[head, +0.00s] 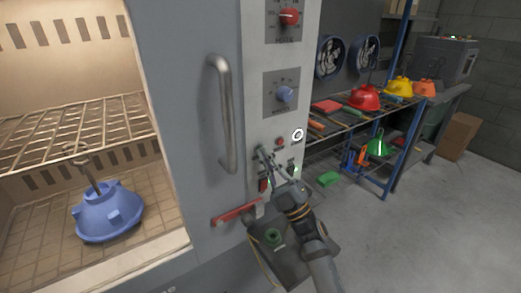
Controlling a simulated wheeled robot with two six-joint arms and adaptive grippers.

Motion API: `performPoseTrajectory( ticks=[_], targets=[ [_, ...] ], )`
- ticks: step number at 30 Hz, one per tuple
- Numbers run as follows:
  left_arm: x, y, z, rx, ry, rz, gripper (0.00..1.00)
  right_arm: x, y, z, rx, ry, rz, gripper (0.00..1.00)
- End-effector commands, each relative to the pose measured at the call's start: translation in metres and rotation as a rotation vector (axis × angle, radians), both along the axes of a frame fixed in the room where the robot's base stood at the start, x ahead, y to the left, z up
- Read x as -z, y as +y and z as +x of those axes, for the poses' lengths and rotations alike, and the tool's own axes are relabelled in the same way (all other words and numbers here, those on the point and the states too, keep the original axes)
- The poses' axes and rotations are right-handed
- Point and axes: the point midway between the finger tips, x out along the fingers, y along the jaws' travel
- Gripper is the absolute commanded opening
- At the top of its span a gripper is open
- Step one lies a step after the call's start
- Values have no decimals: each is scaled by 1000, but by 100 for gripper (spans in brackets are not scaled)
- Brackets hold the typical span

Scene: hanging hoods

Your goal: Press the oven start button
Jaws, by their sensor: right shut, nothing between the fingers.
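The oven's control panel (251,110) is a pale strip right of the oven's grey front. It carries a red knob (289,16), a blue knob (286,94), a small red button (278,141) and a red switch (263,185). A small green spot (293,170) shows lower right. My right gripper (268,157) is shut and empty, its tips at the panel just below and left of the red button. I cannot tell whether they touch it. The gripper partly hides the lower controls, and I cannot read which is the start button. My left gripper is out of view.
A blue hood (108,213) sits inside the lit oven, below a wire rack (70,125). A vertical handle (225,115) and a red lever (236,214) stick out of the oven front. A blue shelf (376,122) with colored hoods stands behind.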

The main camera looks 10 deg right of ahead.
Motion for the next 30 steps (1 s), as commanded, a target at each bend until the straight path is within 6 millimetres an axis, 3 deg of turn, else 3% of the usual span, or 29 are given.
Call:
performPoseTrajectory(
  ticks=[20, 30],
  targets=[
    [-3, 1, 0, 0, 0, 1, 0, 1, -6, -16, 0, 0, 0, 0],
    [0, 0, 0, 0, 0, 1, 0, 2, -17, -46, 0, 1, -3, 0]
  ],
)
